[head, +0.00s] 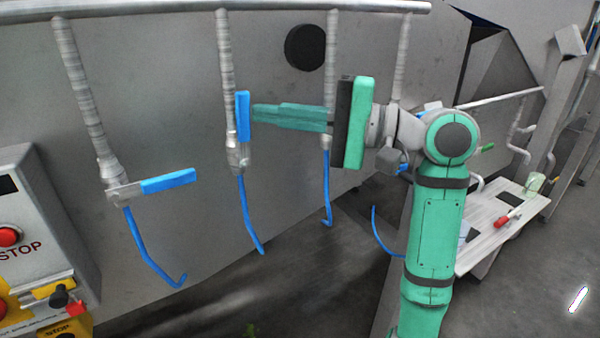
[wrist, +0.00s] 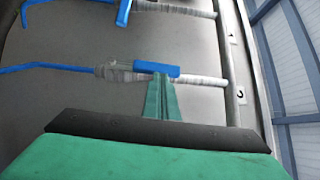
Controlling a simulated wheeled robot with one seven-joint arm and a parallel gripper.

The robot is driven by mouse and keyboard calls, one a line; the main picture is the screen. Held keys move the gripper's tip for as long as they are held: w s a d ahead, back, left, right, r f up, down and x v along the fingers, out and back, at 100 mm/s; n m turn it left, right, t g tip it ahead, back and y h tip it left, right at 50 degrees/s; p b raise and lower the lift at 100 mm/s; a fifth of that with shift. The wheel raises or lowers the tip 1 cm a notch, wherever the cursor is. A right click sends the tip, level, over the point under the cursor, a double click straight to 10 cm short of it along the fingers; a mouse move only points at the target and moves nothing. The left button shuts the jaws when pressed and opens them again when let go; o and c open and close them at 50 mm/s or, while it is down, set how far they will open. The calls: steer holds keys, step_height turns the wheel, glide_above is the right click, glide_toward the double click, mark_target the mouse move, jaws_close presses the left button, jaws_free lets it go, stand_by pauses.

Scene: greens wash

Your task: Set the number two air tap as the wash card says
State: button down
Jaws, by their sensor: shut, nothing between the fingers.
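The number two air tap (head: 236,152) is on the second pipe from the left, its blue handle (head: 243,116) pointing up along the pipe. In the wrist view its blue handle (wrist: 150,69) lies along the pipe beside a small label that looks like a 2 (wrist: 240,92). My gripper (head: 256,113) is shut and empty, with its green fingertips right at the handle's right side. In the wrist view the fingertips (wrist: 162,82) meet the handle's edge; whether they touch cannot be told. I can make out no readable wash card.
The left tap's blue handle (head: 168,181) sticks out across its pipe. The third pipe (head: 330,60) passes behind my gripper, which hides its handle. A stop-button box (head: 45,225) stands at lower left. A table (head: 490,240) is at right.

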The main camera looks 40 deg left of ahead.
steer(key=shift+s+a+r, duration=0.1)
steer(key=shift+s+r, duration=0.05)
steer(key=shift+s, duration=0.1)
steer(key=shift+n, duration=0.3)
steer(key=shift+w, duration=0.1)
